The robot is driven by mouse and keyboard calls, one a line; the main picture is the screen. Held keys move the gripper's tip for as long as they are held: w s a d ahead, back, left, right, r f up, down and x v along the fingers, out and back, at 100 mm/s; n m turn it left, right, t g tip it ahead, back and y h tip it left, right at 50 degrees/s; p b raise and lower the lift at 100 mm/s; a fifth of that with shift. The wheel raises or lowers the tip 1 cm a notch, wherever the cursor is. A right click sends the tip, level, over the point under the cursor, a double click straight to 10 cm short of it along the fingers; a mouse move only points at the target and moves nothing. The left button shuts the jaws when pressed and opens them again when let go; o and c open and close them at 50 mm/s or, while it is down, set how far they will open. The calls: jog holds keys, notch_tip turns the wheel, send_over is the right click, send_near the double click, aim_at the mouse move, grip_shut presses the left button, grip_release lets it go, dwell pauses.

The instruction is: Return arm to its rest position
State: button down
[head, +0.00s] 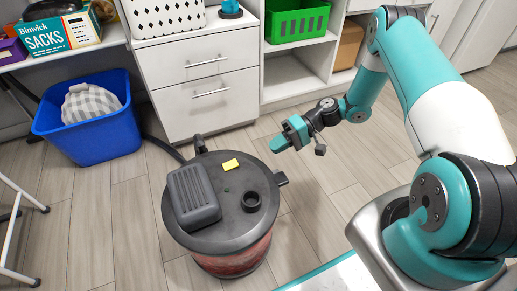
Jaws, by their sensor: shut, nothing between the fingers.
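My gripper (280,145) is at the end of my teal and white arm, which reaches in from the right. It is shut and empty. It hangs in the air near the upper right of a dark round lid, pointing left. The arm is bent, with its elbow high at the upper right of the head view.
A red drum with a dark lid (228,232) stands on the floor, with a yellow block (231,164) on it. A blue bin (105,145) holds a checked cloth (90,103). White drawers (205,100) and a green basket (297,22) stand behind. Floor right of the drum is clear.

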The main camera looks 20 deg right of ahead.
jog(key=s+a+r+n+g+h, duration=0.1)
jog(key=a+r+h, duration=0.15)
jog(key=r, duration=0.45)
jog(key=s+a+r+n+h, duration=0.2)
jog(key=a+r, duration=0.1)
jog(key=r, duration=0.4)
jog(key=s+a+r+n+g+h, duration=0.1)
jog(key=a+r+h, duration=0.15)
jog(key=r, duration=0.45)
jog(key=s+a+r+n+t+h, duration=0.1)
jog(key=s+a+r, duration=0.1)
jog(key=s+r, duration=0.5)
jog(key=s+a+r+n+t+h, duration=0.1)
jog(key=s+r+n+h, duration=0.15)
jog(key=s, duration=0.85)
notch_tip(320, 180, up, 37)
jog(key=p, duration=3.7)
jog(key=shift+w+a+r+m+y+p, duration=0.15)
jog(key=shift+a+r+m+y+p, duration=0.05)
jog(key=shift+m+y+p, duration=0.25)
jog(key=shift+a, duration=0.1)
